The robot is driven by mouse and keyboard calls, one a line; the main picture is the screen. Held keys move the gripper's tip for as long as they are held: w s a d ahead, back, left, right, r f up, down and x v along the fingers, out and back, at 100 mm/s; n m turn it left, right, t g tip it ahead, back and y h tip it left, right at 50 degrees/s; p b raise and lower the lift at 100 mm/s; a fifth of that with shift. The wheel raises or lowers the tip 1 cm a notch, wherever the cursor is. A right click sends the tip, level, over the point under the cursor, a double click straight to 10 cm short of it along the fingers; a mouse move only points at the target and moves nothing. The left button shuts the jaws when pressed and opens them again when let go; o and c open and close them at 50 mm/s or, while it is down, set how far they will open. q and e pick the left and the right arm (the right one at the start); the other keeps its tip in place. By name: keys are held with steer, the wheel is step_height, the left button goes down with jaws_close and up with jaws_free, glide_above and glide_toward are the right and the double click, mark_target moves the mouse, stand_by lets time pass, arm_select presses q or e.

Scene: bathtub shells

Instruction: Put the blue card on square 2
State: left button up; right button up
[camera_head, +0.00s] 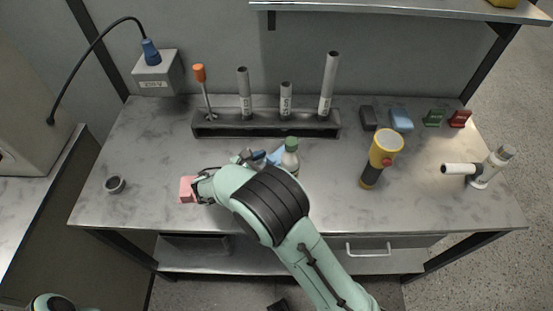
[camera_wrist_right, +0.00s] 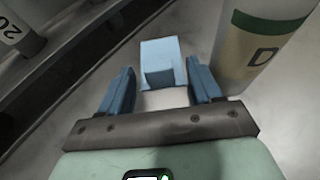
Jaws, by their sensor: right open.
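A light blue piece, which looks like the blue card (camera_wrist_right: 159,50), lies on the bench just ahead of my right gripper (camera_wrist_right: 160,88) in the right wrist view. It lines up with the gap between the two blue fingers, which are open, with nothing gripped. In the head view my right gripper (camera_head: 262,158) is mostly hidden behind my own arm, beside the green-capped bottle (camera_head: 290,158). A bit of blue shows there, but I cannot tell card from finger. I cannot make out a numbered square 2. My left gripper is not in view.
A dark rack (camera_head: 265,126) with tubes and an orange-handled tool stands behind. A yellow flashlight (camera_head: 384,150), small coloured blocks and a white device (camera_head: 487,168) are right. The front right bench is clear.

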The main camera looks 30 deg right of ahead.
steer(key=shift+d+f, duration=0.1)
steer(key=shift+d, duration=0.1)
jaws_close()
